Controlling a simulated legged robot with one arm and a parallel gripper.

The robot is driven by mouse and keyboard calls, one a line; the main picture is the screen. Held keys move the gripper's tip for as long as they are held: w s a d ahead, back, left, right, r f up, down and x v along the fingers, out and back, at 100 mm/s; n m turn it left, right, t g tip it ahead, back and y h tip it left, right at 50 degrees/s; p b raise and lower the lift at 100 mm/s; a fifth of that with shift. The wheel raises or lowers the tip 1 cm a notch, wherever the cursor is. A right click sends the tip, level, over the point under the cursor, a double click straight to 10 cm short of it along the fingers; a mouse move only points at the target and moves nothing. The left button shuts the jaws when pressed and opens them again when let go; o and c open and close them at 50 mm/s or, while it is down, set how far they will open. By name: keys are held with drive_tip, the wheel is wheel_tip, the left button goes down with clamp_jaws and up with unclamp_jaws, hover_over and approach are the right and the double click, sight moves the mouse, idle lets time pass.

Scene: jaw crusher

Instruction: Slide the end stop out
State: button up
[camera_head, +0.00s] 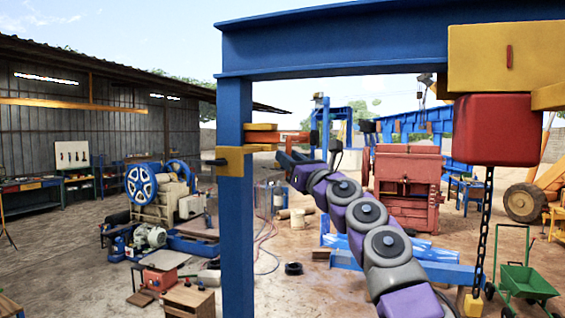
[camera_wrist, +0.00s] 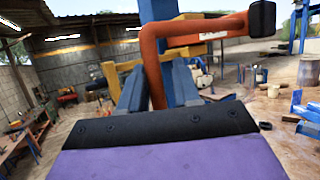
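An orange bent bar with a black end grip (camera_wrist: 157,75) rises in the middle of the wrist view and turns right at its top. I take it to be the end stop's handle. In the head view, a small orange bar (camera_head: 293,137) shows beside the yellow bracket (camera_head: 230,160) on the blue post. My gripper (camera_wrist: 158,72) has its two grey-blue fingers apart, one on each side of the bar's upright part. A narrow gap seems to show at the right finger. The fingertips are mostly hidden in the head view.
The blue post (camera_head: 236,230) and overhead blue beam (camera_head: 340,45) stand close to my arm. A red block and chain (camera_head: 486,220) hang at the right. A red machine (camera_head: 405,185) stands behind my arm.

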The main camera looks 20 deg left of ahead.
drive_tip(key=shift+d, duration=0.3)
drive_tip(key=shift+a+r, duration=0.1)
drive_tip(key=b+v, duration=1.5)
drive_tip(key=v, duration=0.2)
drive_tip(key=shift+f, duration=0.3)
drive_tip(key=shift+s, duration=0.15)
idle(0.5)
